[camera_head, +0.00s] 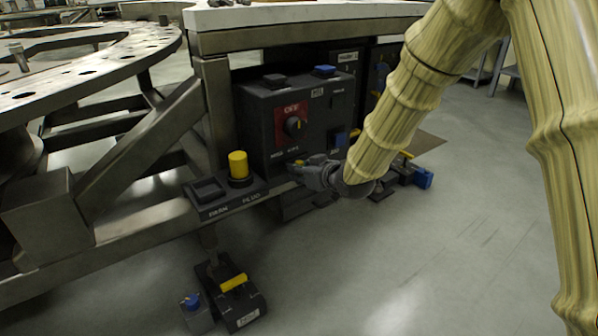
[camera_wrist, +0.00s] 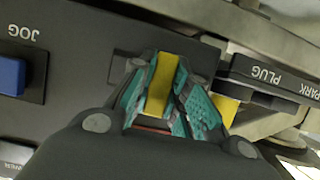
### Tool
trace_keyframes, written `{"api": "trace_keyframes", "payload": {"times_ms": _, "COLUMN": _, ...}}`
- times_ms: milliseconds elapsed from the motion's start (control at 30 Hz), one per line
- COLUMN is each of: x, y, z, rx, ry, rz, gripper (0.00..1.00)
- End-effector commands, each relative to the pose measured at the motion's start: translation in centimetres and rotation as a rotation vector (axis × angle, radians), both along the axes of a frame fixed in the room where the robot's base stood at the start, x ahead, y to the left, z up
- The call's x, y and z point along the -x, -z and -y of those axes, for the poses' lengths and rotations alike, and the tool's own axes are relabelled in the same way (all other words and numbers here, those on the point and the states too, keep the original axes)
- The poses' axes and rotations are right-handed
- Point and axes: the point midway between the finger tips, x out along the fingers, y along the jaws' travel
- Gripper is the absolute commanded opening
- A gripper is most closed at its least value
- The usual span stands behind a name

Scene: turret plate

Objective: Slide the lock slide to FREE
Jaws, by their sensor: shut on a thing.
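My gripper (camera_head: 308,170) reaches the lower front of the dark control box (camera_head: 262,110). In the wrist view its teal-padded fingers (camera_wrist: 160,95) are shut on a yellow bar, which I take to be the lock slide (camera_wrist: 163,76). The bar stands between the pads against the dark panel face. A thin red strip shows below it, between the fingers. The slide's track and end marks are mostly hidden by my gripper, so I cannot tell its position. Small pale lettering above my gripper in the head view is too small to read surely.
A red OFF plate with a knob (camera_head: 293,125) is on the box. A yellow plug (camera_head: 238,165) stands in the PARK/PLUG holder (camera_head: 225,198). The blue JOG button (camera_wrist: 11,76) is left in the wrist view. A yellow-handled pedal unit (camera_head: 236,290) is below. Open floor lies right.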

Motion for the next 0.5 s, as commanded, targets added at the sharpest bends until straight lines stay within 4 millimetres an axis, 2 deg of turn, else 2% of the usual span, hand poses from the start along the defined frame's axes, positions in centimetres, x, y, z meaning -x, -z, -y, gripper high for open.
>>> {"api": "trace_keyframes", "payload": {"times_ms": 133, "x": 0.2, "y": -0.1, "z": -0.3, "rx": 0.0, "ry": -0.001, "rz": -0.001, "gripper": 0.0}}
{"api": "trace_keyframes", "payload": {"times_ms": 333, "x": 1.8, "y": -0.2, "z": -2.6, "rx": 0.0, "ry": -0.003, "rz": -0.002, "gripper": 0.0}}
{"api": "trace_keyframes", "payload": {"times_ms": 500, "x": 2.6, "y": -0.1, "z": -3.6, "rx": 0.001, "ry": -0.001, "rz": 0.0, "gripper": 0.0}}
